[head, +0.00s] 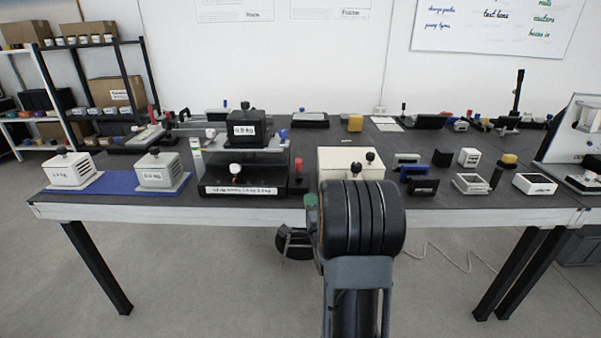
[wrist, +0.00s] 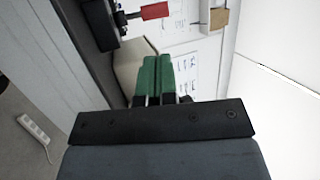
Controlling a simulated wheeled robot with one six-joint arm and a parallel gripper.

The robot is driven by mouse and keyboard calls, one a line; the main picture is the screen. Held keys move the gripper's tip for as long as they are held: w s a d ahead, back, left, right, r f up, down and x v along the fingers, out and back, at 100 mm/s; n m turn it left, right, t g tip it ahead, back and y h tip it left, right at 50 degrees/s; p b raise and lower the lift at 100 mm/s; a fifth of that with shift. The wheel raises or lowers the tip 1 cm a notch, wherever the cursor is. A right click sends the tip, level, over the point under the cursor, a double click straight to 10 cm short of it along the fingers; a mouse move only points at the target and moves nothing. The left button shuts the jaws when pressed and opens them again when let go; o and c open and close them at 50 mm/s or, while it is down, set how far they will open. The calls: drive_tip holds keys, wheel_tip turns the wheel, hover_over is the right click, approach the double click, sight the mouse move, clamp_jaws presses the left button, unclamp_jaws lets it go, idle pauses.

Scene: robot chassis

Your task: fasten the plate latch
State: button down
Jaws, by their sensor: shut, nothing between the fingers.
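The dark stand (head: 240,190) with a labelled front edge sits left of the middle of the table. A black weight block (head: 247,128) with a knob stands on top of its plate. A small upright part with a red top (head: 299,163) stands at its right end. The wrist view shows a red handle (wrist: 154,11) on a dark base (wrist: 100,22); it is cut off by the top edge, and I cannot tell its latch position. My gripper (wrist: 153,75) has green fingers, shut and empty, apart from the red handle. In the head view a green fingertip (head: 311,200) shows near the table's front edge.
A cream box (head: 350,160) with black knobs stands right of the dark stand, partly behind my arm. Several small black and white parts crowd the right side.

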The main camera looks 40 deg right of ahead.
sight(300, 166)
drive_tip(key=x, duration=1.1)
drive_tip(key=shift+w+d+r, duration=0.1)
drive_tip(key=shift+w+r, duration=0.1)
drive_tip(key=shift+w, duration=0.15)
drive_tip(key=shift+d+r, duration=0.1)
